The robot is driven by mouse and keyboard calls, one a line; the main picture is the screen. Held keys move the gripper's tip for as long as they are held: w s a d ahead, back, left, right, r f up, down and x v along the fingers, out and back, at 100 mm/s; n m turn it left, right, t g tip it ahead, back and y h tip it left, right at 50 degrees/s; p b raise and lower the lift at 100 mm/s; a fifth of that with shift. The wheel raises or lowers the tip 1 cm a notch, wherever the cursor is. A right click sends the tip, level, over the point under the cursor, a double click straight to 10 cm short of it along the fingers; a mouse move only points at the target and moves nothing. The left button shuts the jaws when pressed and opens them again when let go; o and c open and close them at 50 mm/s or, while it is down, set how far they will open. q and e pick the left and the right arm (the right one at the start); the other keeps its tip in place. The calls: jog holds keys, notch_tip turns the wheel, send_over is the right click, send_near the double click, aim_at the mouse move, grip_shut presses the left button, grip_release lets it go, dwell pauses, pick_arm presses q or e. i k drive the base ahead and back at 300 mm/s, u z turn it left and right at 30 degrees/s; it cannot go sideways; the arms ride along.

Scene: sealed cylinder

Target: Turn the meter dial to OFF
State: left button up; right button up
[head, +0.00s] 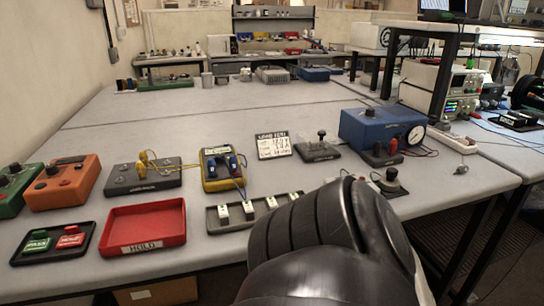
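The yellow meter (210,181) lies on the grey table, left of the picture's middle. It has a pale display at its top and dark blue parts across its face, with a blue lead running down from it. The dial and its pointer are too small and covered to read. A large dark arm link of mine fills the lower middle and right, apart from the meter in the picture. Neither of my grippers shows.
A red HOLD tray (144,228), a black PASS tray (56,255) and a grey tray of small parts (213,222) stand in front. An orange box (62,182) and a dark box with yellow leads (143,179) stand left. A blue box with gauge (375,126) stands right.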

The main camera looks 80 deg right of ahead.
aim_at(219, 161)
jog(key=k, duration=0.45)
jog(key=z, duration=1.15)
